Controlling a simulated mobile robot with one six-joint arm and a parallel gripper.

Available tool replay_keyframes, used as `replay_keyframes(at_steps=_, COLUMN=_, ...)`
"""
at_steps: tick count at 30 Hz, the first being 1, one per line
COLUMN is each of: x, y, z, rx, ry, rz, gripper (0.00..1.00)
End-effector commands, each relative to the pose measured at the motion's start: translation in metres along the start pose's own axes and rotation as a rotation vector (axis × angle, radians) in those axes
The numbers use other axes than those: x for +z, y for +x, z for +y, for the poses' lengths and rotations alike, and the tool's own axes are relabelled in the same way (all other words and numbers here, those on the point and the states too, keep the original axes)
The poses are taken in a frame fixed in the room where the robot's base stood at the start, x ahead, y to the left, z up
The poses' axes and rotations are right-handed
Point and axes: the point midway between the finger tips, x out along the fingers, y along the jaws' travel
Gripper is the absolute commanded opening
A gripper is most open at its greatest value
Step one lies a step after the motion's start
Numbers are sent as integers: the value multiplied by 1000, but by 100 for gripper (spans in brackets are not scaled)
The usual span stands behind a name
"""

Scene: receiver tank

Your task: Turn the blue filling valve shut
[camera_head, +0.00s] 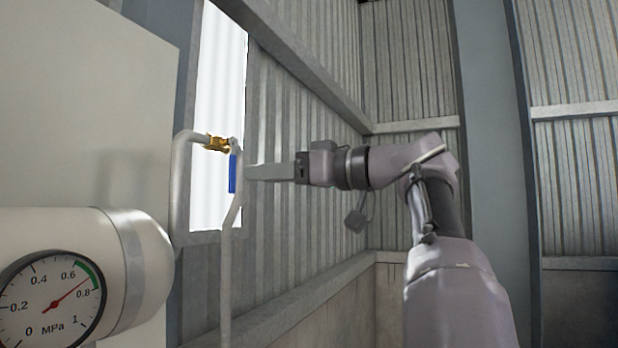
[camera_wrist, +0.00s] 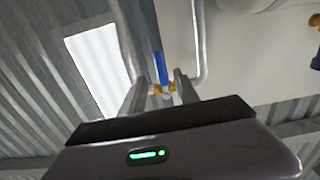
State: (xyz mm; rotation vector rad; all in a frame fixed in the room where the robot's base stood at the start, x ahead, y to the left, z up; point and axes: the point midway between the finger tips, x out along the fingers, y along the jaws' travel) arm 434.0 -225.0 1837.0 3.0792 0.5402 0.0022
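The blue filling valve handle (camera_head: 232,173) hangs straight down beside the upright grey pipe in the head view. Its brass valve body (camera_head: 217,143) sits above it, where the pipe bends over. My gripper (camera_head: 250,172) reaches in from the right, fingers level, tips close to the handle. In the wrist view the blue handle (camera_wrist: 160,68) shows between and beyond the tips of my gripper (camera_wrist: 162,80), with brass parts (camera_wrist: 172,87) near it. The fingers stand apart with a gap between them. I cannot tell whether either finger touches the handle.
A pressure gauge (camera_head: 52,302) on the white cylinder at lower left reads a little above 0.7 MPa. A large pale tank or panel (camera_head: 80,100) stands left of the pipe. Another brass fitting with blue (camera_wrist: 316,58) shows at the wrist view's right edge.

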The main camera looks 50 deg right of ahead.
Motion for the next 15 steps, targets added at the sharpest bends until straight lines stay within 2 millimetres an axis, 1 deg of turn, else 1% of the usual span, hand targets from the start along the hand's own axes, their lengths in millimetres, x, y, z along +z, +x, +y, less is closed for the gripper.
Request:
replay_keyframes(at_steps=1, x=2, y=-18, z=2, rx=8, ry=1, rz=0, gripper=37)
replay_keyframes(at_steps=3, x=2, y=-42, z=2, rx=7, ry=1, rz=0, gripper=37)
replay_keyframes(at_steps=7, x=1, y=-79, z=2, rx=5, ry=1, rz=0, gripper=37)
replay_keyframes(at_steps=9, x=0, y=-93, z=1, rx=4, ry=0, rz=0, gripper=37)
replay_keyframes(at_steps=12, x=0, y=-106, z=1, rx=2, ry=1, rz=0, gripper=37)
replay_keyframes(at_steps=15, x=0, y=-112, z=0, rx=0, ry=1, rz=0, gripper=37)
